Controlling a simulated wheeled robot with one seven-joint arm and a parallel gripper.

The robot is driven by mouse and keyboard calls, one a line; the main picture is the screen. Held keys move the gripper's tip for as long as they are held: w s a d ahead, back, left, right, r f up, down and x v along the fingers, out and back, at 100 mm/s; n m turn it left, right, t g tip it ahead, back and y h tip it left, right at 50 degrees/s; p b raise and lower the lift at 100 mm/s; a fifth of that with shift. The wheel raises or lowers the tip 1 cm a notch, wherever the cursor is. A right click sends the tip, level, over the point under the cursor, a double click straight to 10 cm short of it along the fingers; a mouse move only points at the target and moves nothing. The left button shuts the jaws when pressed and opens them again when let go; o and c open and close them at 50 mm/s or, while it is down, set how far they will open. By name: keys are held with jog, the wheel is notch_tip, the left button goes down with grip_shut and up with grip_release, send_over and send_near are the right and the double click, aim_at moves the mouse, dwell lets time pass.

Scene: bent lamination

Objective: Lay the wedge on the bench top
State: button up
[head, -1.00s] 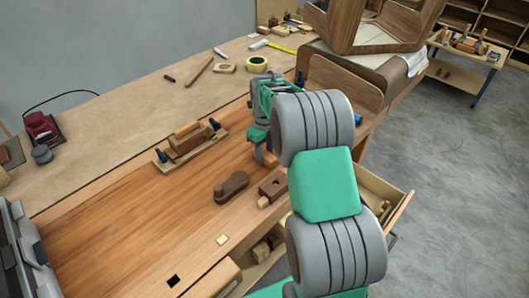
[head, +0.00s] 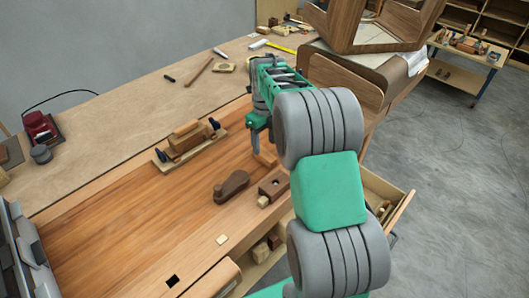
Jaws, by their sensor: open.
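A small light-brown wooden piece (head: 267,159), which looks like the wedge, rests on the bench top (head: 130,215) just below my gripper. Its exact shape is hard to tell at this size. My gripper (head: 256,150) is open over the bench, its visible grey finger pointing down just left of and above the piece. The finger seems apart from it. The far side of the gripper is hidden by its green and grey body.
A dark wooden shoe-shaped block (head: 232,187) and a wooden block with a hole (head: 273,186) lie nearer on the bench. An open drawer (head: 392,205) juts out at right. The bench's left middle is clear.

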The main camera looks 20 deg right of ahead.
aim_at(264, 154)
notch_tip(264, 154, up, 8)
jog(key=f, duration=0.1)
jog(key=s+a+r+n+t, duration=0.1)
jog(key=s+a+r+n, duration=0.2)
jog(key=s+a+n, duration=0.5)
jog(key=s+a+f+n+t, duration=0.1)
jog(key=s+a+f+n, duration=0.1)
jog(key=s+n, duration=0.5)
jog(key=s+a+f+n+t, duration=0.1)
jog(key=s+n, duration=0.6)
jog(key=n, duration=1)
jog(key=shift+a+f+t, duration=0.3)
jog(key=shift+a+f, duration=0.1)
jog(key=shift+f, duration=0.35)
jog(key=shift+s, duration=0.1)
jog(key=shift+c, duration=0.4)
